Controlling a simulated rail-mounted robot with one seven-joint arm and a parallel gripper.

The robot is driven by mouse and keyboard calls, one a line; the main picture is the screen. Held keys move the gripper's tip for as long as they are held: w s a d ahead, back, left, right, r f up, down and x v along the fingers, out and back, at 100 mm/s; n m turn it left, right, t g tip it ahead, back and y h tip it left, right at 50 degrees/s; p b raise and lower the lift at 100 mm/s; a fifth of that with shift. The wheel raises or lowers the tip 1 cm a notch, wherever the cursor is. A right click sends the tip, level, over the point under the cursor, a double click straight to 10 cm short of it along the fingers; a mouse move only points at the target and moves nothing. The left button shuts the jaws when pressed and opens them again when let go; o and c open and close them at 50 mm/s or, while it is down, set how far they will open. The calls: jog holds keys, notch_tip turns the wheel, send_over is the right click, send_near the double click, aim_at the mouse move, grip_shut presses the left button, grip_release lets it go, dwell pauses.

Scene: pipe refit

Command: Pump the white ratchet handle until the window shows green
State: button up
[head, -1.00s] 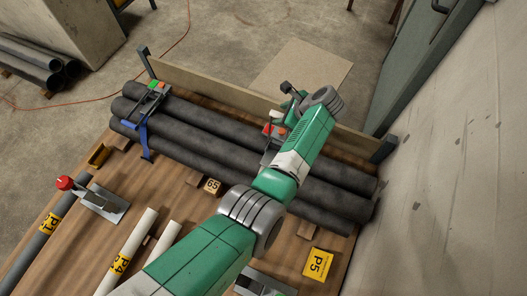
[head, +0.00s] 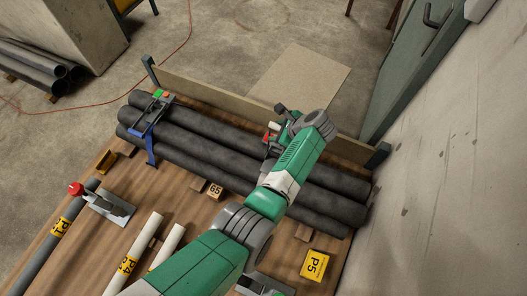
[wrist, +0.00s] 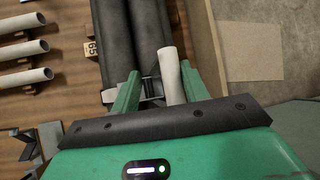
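The white ratchet handle (wrist: 171,76) stands up between my gripper's two green fingers in the wrist view, closer to the right finger. My gripper (wrist: 158,72) is open, with a clear gap left of the handle. In the head view, the handle's white end (head: 275,126) shows beside my wrist, above the right part of the dark pipe bundle (head: 225,150). A small red part (head: 266,137) shows next to it. My arm hides most of this ratchet, and I cannot read its window. A dark bracket (wrist: 150,88) lies below the handle in the wrist view.
Another clamp (head: 152,122) with a blue strap and small green and red parts sits at the bundle's left end. A low board (head: 225,98) runs behind the pipes. White pipes (head: 135,250) and yellow P5 tag (head: 315,264) lie in front. A wall (head: 450,180) stands at right.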

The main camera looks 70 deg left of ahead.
jog(key=s+d+p, duration=0.4)
jog(key=p, duration=0.2)
jog(key=shift+s+d+f+p, duration=0.15)
jog(key=shift+d+f+p, duration=0.15)
jog(key=shift+f, duration=0.1)
jog(key=shift+s+d+f+p, duration=0.35)
jog(key=shift+s+d+p, duration=0.1)
jog(key=shift+s+d, duration=0.1)
jog(key=shift+s+d+f+p, duration=0.3)
jog(key=shift+s+d+p, duration=0.15)
jog(key=shift+d, duration=0.05)
